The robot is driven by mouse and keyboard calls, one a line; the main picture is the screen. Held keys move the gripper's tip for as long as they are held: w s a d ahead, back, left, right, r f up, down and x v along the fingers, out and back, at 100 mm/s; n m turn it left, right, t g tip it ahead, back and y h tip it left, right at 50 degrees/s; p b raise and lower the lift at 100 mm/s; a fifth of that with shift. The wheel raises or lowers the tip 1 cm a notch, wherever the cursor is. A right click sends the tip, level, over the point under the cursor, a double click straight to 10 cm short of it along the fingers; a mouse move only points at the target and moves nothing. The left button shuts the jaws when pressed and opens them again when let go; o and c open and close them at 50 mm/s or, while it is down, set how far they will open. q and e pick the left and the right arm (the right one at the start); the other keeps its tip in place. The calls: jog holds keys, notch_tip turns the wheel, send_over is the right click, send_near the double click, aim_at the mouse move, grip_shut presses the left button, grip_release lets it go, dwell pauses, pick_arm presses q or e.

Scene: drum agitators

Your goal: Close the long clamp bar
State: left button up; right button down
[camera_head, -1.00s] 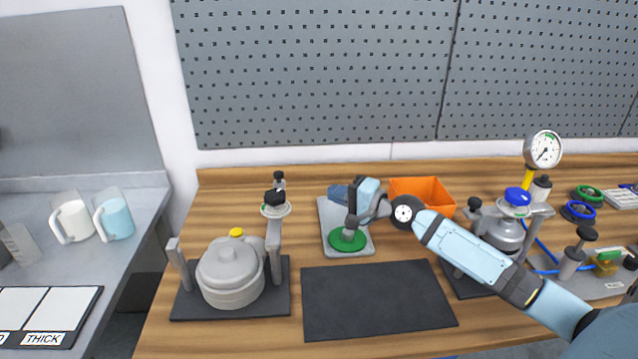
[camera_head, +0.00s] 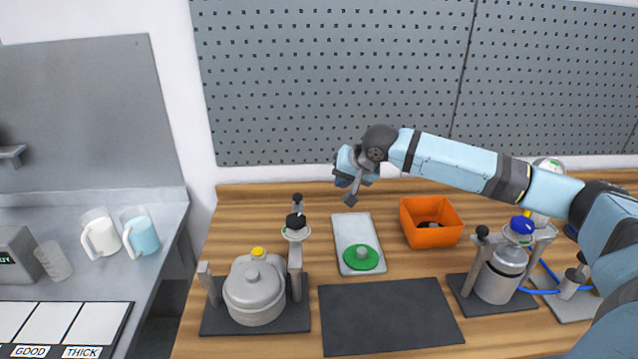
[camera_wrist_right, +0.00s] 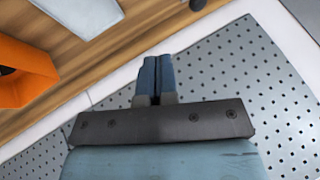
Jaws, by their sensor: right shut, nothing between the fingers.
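At the left drum (camera_head: 254,292), a grey lidded pot with a yellow cap, the long clamp bar (camera_head: 295,250) stands upright at the right post, with a black knob (camera_head: 296,221) near its top. It does not lie across the lid. The shorter left post (camera_head: 208,284) stands free. My right gripper (camera_head: 343,183) is shut and empty, raised in front of the pegboard, behind and to the right of the bar and apart from it. Its closed blue fingers (camera_wrist_right: 155,78) show in the wrist view. My left gripper is not in view.
A green disc (camera_head: 361,258) lies on a pale tray (camera_head: 345,222). An orange bin (camera_head: 432,240) stands right of it. A bare dark mat (camera_head: 390,318) lies in front.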

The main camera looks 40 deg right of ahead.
jog(key=w+a+f+p, duration=0.2)
jog(key=w+a+f, duration=0.1)
jog(key=w+f, duration=0.4)
jog(key=shift+w+a+f, duration=0.25)
jog(key=shift+w+a, duration=0.15)
jog(key=shift+w, duration=0.15)
jog(key=shift+w, duration=0.1)
